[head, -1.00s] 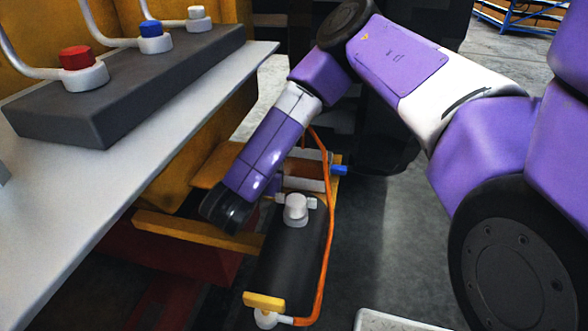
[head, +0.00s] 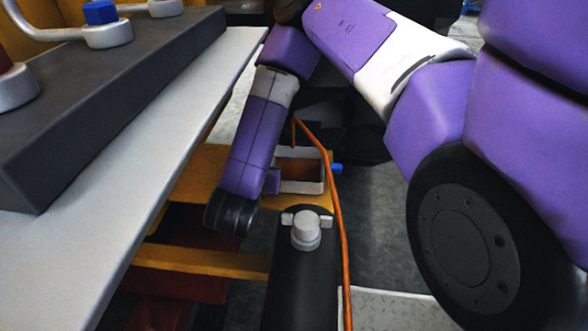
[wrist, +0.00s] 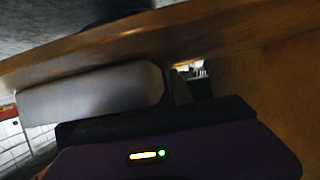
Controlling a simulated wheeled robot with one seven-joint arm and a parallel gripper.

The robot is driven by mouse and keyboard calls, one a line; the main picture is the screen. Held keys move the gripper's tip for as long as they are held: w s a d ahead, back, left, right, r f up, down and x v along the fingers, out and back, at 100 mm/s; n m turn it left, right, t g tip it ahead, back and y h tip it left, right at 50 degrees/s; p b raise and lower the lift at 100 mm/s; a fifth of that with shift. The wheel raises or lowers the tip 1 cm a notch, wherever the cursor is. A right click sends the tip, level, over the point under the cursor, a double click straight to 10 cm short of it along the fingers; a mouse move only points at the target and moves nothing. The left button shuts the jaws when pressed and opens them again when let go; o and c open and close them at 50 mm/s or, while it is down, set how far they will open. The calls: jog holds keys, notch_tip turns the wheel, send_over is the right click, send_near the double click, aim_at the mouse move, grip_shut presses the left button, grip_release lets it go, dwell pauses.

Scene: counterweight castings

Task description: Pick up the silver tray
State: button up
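I cannot clearly make out a silver tray. The closest match in the head view is a small pale open box (head: 318,186) with a brown inside, on a yellow ledge just right of my forearm. In the wrist view a smooth light-grey slab (wrist: 90,94) lies close in front of the lens; I cannot tell what it is. My gripper (wrist: 160,118) shows there only as a dark edge and a purple housing with a small light. In the head view my arm points down beside the bench, and its fingers are hidden below the black wrist end.
A pale bench (head: 150,140) with a dark block (head: 110,95) and knobbed fittings fills the left. A black cylinder (head: 303,275) with a grey valve and an orange hose (head: 338,225) stands close right of my wrist. A yellow beam (head: 205,259) runs below it.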

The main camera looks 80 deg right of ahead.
grip_shut()
dwell(1.3)
